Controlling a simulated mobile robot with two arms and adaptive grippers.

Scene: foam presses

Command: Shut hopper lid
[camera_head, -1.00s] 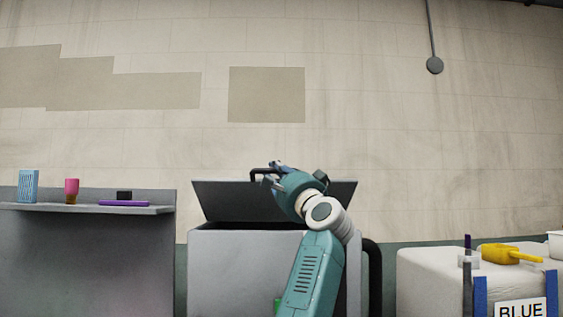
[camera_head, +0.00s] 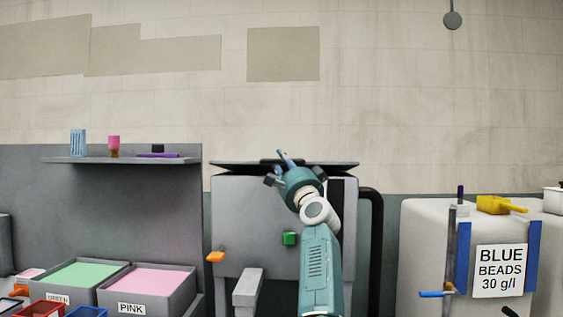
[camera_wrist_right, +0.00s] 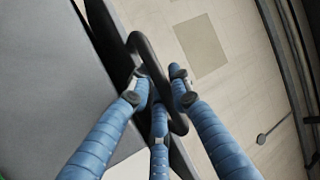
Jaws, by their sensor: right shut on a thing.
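The hopper (camera_head: 255,215) is a grey box in the middle of the head view. Its dark lid (camera_head: 340,166) lies almost flat across the top, with a dark wedge visible under its edge. I cannot tell whether it rests fully on the rim. My right gripper (camera_head: 281,166) is at the lid's front edge. In the right wrist view its blue fingers (camera_wrist_right: 160,95) are closed around the black loop handle (camera_wrist_right: 146,48), partly hiding it. The lid (camera_wrist_right: 108,40) and the hopper's grey face (camera_wrist_right: 45,75) also show there. My left gripper is not in view.
A shelf (camera_head: 80,160) with small items and bins of green beads (camera_head: 80,275) and pink beads (camera_head: 150,281) are at left. A white container (camera_head: 425,230) labelled blue beads is at right. A black pipe (camera_head: 376,240) runs beside the hopper.

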